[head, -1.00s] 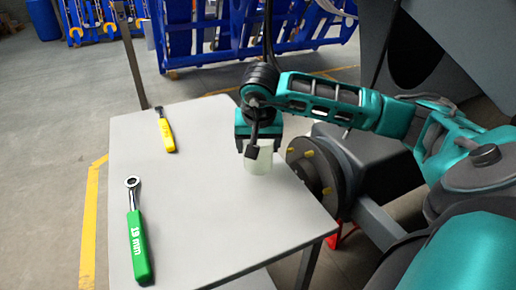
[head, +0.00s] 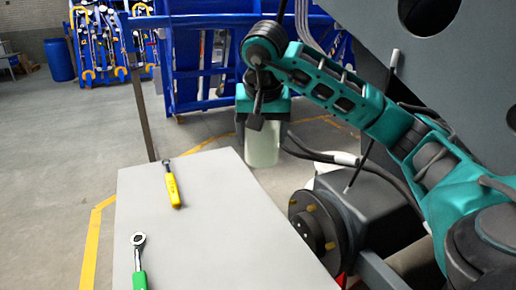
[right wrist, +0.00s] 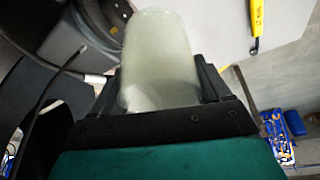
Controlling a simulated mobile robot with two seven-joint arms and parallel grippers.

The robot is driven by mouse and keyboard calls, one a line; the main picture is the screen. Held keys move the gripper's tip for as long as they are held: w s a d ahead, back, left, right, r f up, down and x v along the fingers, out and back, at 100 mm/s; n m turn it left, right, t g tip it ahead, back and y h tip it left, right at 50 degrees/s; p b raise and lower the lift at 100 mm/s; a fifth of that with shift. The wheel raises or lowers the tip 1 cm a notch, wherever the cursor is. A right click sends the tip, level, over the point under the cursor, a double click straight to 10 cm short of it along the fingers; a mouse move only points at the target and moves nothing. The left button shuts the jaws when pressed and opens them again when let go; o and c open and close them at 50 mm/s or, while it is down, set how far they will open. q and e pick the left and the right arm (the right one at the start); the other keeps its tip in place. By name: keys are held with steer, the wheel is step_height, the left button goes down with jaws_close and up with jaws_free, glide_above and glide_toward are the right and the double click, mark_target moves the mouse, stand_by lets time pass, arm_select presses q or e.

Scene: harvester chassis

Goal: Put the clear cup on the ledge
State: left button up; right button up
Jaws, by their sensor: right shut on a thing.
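The clear cup (head: 262,146) is a pale, see-through cylinder hanging upright under my right gripper (head: 262,122) in the head view. The gripper is shut on it and holds it in the air, above the level of the table's far right corner. In the right wrist view the cup (right wrist: 158,58) sits between the two dark fingers of the gripper (right wrist: 160,88). My left gripper is not in view. I cannot tell for sure which surface is the ledge.
A grey table (head: 215,235) carries a yellow-handled tool (head: 173,188) and a green-handled wrench (head: 139,262). A dark wheel hub (head: 318,230) and the grey chassis (head: 445,75) stand at right, with loose black cables (head: 318,154). Blue racks (head: 205,70) stand behind.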

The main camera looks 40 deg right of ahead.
steer(key=shift+a+r, duration=0.1)
steer(key=shift+r, duration=0.45)
arm_select(q)
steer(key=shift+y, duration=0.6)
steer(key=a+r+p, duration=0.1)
steer(key=p, duration=0.1)
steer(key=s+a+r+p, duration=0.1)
steer(key=p, duration=0.2)
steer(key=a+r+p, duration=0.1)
steer(key=p, duration=0.1)
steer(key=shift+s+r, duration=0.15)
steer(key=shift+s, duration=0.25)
arm_select(e)
steer(key=s+a+f+n+y, duration=0.1)
steer(key=a+f+n, duration=0.1)
steer(key=a, duration=0.4)
steer(key=s+a+f+n+y, duration=0.1)
steer(key=a+f+n, duration=0.2)
steer(key=a, duration=0.3)
steer(key=s+a+f+n+t, duration=0.1)
steer(key=a+f+n, duration=0.2)
steer(key=a, duration=0.4)
steer(key=shift+s+f+y, duration=0.2)
steer(key=shift+f+y, duration=0.1)
steer(key=shift+y, duration=0.1)
